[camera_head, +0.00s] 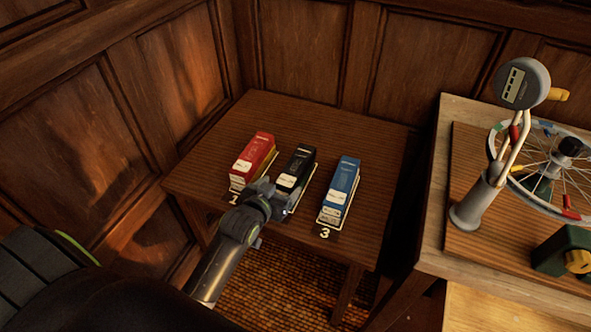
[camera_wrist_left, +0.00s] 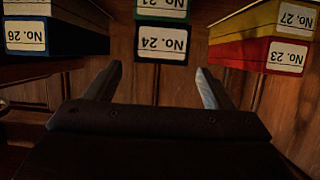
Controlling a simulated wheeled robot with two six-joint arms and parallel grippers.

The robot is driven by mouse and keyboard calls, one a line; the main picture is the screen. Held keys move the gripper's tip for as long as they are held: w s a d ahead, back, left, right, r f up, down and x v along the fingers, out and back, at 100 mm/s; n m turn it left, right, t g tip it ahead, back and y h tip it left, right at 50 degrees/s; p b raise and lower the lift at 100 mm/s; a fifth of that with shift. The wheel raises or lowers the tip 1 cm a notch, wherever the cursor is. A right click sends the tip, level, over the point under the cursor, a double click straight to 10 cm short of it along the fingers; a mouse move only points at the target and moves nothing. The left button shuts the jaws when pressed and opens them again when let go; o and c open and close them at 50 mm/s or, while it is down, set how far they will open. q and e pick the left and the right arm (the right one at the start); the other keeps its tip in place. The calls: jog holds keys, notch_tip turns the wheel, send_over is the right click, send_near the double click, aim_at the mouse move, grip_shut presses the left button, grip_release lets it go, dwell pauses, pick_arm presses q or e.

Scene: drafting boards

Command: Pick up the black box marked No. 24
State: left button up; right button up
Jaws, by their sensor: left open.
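The black box marked No. 24 (camera_head: 299,166) is the top box of the middle stack on the small wooden table. In the left wrist view, its upside-down label reads No. 24 (camera_wrist_left: 161,43), and another box marked No. 21 (camera_wrist_left: 162,8) is under it. My left gripper (camera_head: 273,197) is at the near end of this stack and hides part of it. In the left wrist view the left gripper (camera_wrist_left: 160,84) has its fingers apart with nothing between them, and the No. 24 label lies between and beyond the tips. My right gripper is not in view.
A red box marked No. 23 (camera_head: 255,150) tops the left stack, above a yellow No. 27 box (camera_wrist_left: 300,18). A blue box marked No. 26 (camera_head: 342,178) tops the right stack. A bench (camera_head: 432,235) with a gauge (camera_head: 522,84) and spoked wheel stands right. Panelled walls enclose the table's back and left.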

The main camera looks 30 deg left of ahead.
aim_at(291, 173)
pick_arm(q)
jog(key=shift+r+p+x, duration=0.2)
jog(key=shift+x, duration=1.15)
jog(key=shift+r+p+x, duration=0.15)
jog(key=shift+r+x, duration=0.05)
jog(key=shift+x, duration=1.2)
jog(key=shift+w, duration=0.15)
jog(key=shift+r, duration=0.1)
jog(key=c, duration=1.2)
